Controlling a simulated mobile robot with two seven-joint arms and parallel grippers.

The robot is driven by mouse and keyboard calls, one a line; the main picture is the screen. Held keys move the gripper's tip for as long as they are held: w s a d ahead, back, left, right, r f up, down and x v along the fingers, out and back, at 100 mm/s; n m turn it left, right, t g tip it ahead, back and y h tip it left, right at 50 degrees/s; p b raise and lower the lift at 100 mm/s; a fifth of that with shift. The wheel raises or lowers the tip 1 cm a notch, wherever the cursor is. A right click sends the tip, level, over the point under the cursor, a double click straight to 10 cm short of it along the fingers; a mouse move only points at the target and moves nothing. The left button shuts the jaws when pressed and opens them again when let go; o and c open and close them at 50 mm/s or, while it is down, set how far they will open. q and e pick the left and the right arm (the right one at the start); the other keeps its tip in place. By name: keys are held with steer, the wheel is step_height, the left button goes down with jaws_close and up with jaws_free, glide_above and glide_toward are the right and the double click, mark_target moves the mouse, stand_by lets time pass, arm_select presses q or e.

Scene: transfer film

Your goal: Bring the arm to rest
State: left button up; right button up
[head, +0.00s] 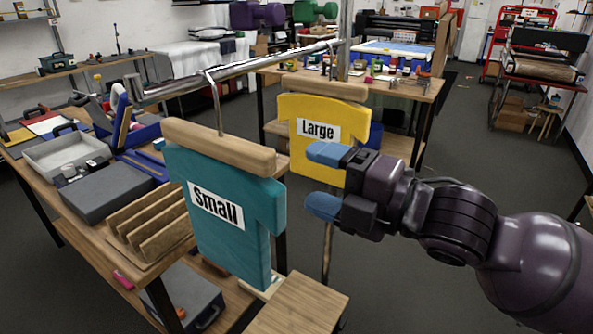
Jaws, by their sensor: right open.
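My right gripper (323,181) comes in from the right side of the head view. Its two blue fingertips are apart with nothing between them. It is in front of the yellow shirt-shaped board marked "Large" (345,108) and to the right of the teal shirt-shaped board marked "Small" (222,240). The teal board hangs by a hook from a metal rail (240,68). The gripper overlaps the lower part of the yellow board in the picture; I cannot tell whether they touch. My left gripper is not in view.
A wooden workbench (20,165) at left holds a grey case (107,190), an open tray and a slotted wooden rack (150,220). A wooden stool top (297,305) stands at the bottom. A second table (405,88) is behind. The floor at right is mostly clear.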

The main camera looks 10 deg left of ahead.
steer(key=w+d+m+t, duration=0.6)
steer(key=w+d+m, duration=0.15)
steer(key=m, duration=0.35)
steer(key=w+d+f+m+t+h, duration=0.25)
steer(key=d+f+m+h, duration=0.3)
steer(key=f, duration=0.35)
steer(key=w+d+f+m+t+h, duration=0.1)
steer(key=d+f+m+t+h, duration=0.25)
steer(key=d+f+m, duration=0.4)
steer(key=s+d+f+m+g+h, duration=0.1)
steer(key=s+d+f+m+h, duration=0.2)
steer(key=f, duration=0.5)
steer(key=s+d+f+m+g+h, duration=0.1)
steer(key=s+d+f+h, duration=0.1)
steer(key=s+d+f, duration=0.45)
steer(key=s+d+f+m+g+h, duration=0.3)
steer(key=s+f+g, duration=0.1)
steer(key=s+f, duration=1)
steer(key=shift+d, duration=0.15)
